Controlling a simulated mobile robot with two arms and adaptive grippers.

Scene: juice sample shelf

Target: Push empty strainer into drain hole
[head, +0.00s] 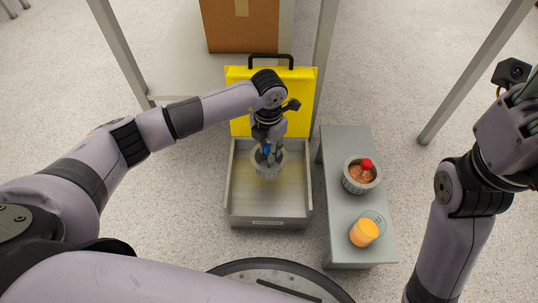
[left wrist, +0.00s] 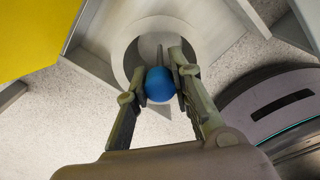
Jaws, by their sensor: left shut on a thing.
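A grey strainer (head: 269,171) with a blue ball knob (left wrist: 160,86) is at the grey basin (head: 238,203), toward its back middle. My left gripper (head: 267,151) points down at it and is shut on the blue knob, with one finger on each side in the left wrist view (left wrist: 161,88). A round grey ring (left wrist: 140,28) shows beyond the knob there. The drain hole cannot be told apart from the strainer, and I cannot tell how deep the strainer sits. My right gripper is partly cut off at the head view's right edge; its fingers are unclear.
A grey bench (head: 346,142) right of the basin holds a second strainer (head: 352,184) with a red knob and orange-red contents, and a glass of orange juice (head: 364,233). A yellow panel (head: 300,122) with a black handle stands behind the basin. A brown box (head: 242,32) is farther back.

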